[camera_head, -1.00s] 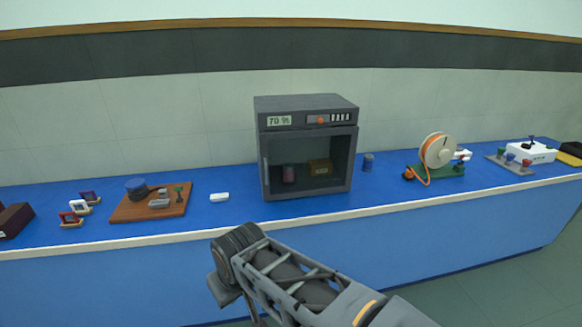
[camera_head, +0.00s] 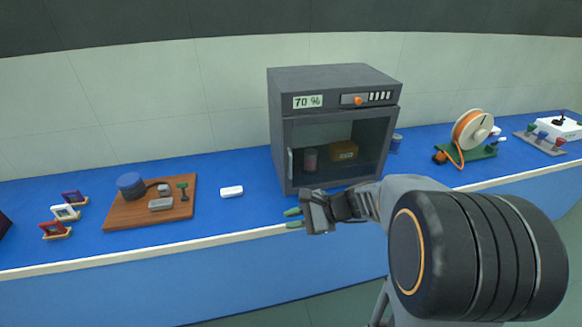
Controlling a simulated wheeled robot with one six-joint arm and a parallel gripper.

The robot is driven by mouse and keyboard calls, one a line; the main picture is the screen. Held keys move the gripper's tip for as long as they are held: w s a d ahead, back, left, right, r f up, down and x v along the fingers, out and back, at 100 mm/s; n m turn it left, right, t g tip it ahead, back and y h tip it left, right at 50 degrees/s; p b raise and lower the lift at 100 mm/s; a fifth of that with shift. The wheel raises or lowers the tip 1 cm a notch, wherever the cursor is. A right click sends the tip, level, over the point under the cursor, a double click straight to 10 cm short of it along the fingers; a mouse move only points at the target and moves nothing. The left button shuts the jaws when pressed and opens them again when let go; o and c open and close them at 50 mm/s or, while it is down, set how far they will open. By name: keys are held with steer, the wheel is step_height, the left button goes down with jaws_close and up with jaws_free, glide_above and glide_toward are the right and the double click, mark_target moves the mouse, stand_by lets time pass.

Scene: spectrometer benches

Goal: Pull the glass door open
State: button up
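The glass door (camera_head: 370,147) is on the front of a dark grey cabinet (camera_head: 332,79) on the blue bench, and it looks shut. A pale vertical handle (camera_head: 290,163) is at the door's left edge. Through the glass I see a reddish cylinder (camera_head: 310,160) and a yellow-brown box (camera_head: 344,150). My gripper (camera_head: 293,218) is in front of the bench's front edge, below the handle and apart from it. Its two green-tipped fingers point left with a gap between them and nothing in it. My forearm covers the bench edge right of the gripper.
A wooden board (camera_head: 130,212) with a blue cylinder and small parts lies left. A white block (camera_head: 231,192) lies between board and cabinet. Small coloured frames (camera_head: 66,212) stand far left.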

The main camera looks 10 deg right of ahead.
steer(key=w+d+m+t+y, duration=0.1)
steer(key=w+d+m+t, duration=0.4)
steer(key=w+m, duration=0.15)
steer(key=m+t+h, duration=0.2)
steer(key=m+t, duration=0.4)
steer(key=m, duration=0.1)
glide_toward(291, 176)
step_height(291, 176, up, 4)
steer(key=s+d, duration=0.2)
steer(key=x, duration=0.4)
steer(key=p+x, duration=0.1)
steer(key=x, duration=0.3)
steer(key=p+x, duration=0.1)
steer(key=x, duration=0.4)
steer(key=shift+a+f, duration=0.15)
steer(key=shift+f, duration=0.2)
jaws_close()
